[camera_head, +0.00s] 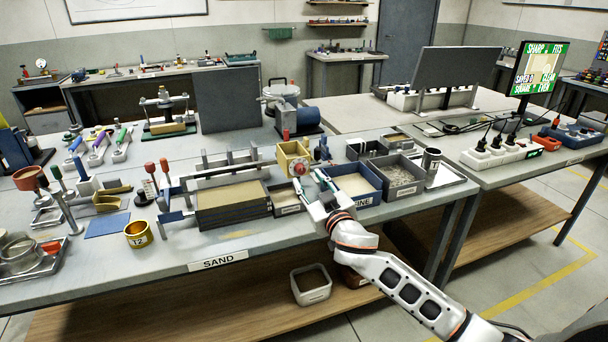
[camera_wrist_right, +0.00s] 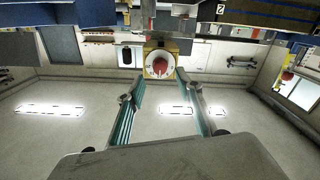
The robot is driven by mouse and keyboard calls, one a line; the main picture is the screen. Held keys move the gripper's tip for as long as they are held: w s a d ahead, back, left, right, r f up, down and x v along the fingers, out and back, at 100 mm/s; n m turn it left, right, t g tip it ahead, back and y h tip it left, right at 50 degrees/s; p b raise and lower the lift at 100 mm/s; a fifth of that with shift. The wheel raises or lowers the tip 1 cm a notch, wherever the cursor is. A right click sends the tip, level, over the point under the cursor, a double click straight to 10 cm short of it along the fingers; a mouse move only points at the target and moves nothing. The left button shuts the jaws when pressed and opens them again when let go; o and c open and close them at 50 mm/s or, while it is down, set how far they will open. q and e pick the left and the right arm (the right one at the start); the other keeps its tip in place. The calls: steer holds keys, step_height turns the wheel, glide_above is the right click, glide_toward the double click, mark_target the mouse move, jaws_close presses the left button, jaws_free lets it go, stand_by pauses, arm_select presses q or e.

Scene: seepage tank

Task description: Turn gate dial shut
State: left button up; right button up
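A yellow box (camera_head: 291,152) stands on the bench behind the sand trays, with a red round dial (camera_head: 299,168) on its near face. In the right wrist view the red dial (camera_wrist_right: 160,66) sits on a pale disc in the yellow frame (camera_wrist_right: 149,45). My right gripper (camera_head: 311,181) is just in front of the dial. Its two fingers are apart and point at the dial, with nothing between them; the dial appears beyond the fingertips. Whether they touch it I cannot tell. My left gripper is not in view.
A sand-filled tray (camera_head: 232,211) lies left of the box. A blue-sided tray (camera_head: 376,185) and a grey gravel tray (camera_head: 417,188) lie to its right. A brass cup (camera_head: 138,234) stands at the left. The bench front by the SAND label (camera_head: 218,261) is clear.

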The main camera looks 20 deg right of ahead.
mark_target(302, 171)
steer(key=shift+w, duration=2.3)
jaws_close()
